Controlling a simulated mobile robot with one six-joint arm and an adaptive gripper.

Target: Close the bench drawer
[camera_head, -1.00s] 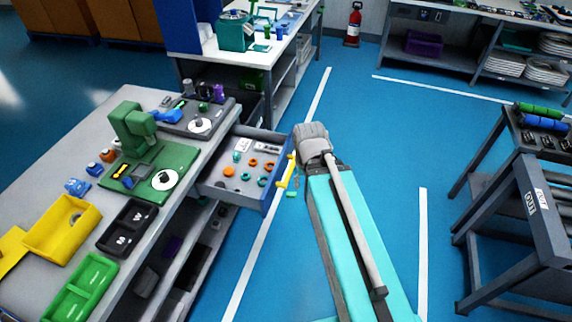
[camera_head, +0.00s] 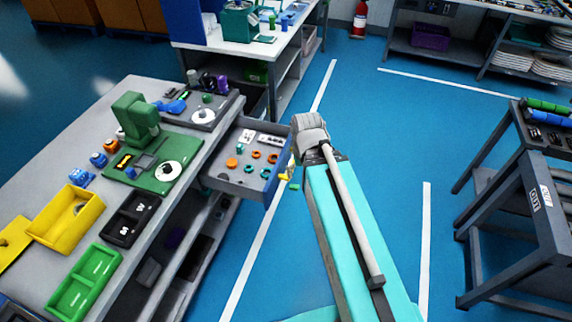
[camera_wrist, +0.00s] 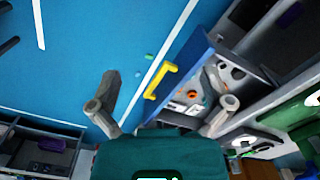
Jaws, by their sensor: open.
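The bench drawer (camera_head: 272,190) stands pulled out from the grey bench, with a blue front and a grey tray inside. Orange and teal rings and other small parts lie in it. Its yellow handle (camera_wrist: 161,80) shows clearly in the wrist view; in the head view it is mostly hidden behind my gripper. My gripper (camera_wrist: 166,95) is open and empty, with its fingers spread on either side of the handle in the picture. It is close to the drawer front; I cannot tell whether it touches. In the head view its fingers are hidden.
The bench top carries a green fixture (camera_head: 140,118), a yellow bin (camera_head: 66,222), a green bin (camera_head: 84,284) and a black tray (camera_head: 130,218). A dark rack (camera_head: 510,222) stands at right.

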